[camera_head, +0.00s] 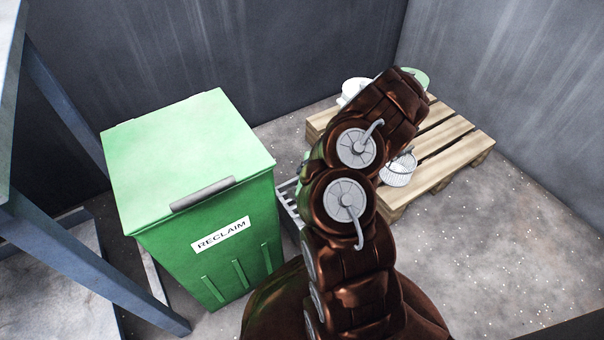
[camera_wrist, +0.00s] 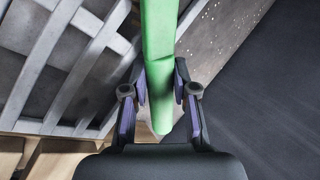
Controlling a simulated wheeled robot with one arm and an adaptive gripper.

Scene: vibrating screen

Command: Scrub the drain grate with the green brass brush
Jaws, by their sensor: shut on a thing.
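The green brush (camera_wrist: 160,60) is held between the two fingers of my gripper (camera_wrist: 160,88) in the wrist view. Its plain green handle runs from the top edge down past the fingers; its bristles are not in view. The drain grate (camera_wrist: 75,62) fills the left of the wrist view as grey crossing bars, beside the brush. I cannot tell whether the brush touches it. In the head view a small part of the grate (camera_head: 289,203) shows between the green bin and my arm. My arm hides my gripper there.
A green bin (camera_head: 185,160) labelled RECLAIM stands just left of the grate. A wooden pallet (camera_head: 450,160) at the right holds a white bucket (camera_head: 352,88) and a small pale container with a wire handle (camera_head: 398,172). Blue-grey frame legs stand at far left. Floor at right is open.

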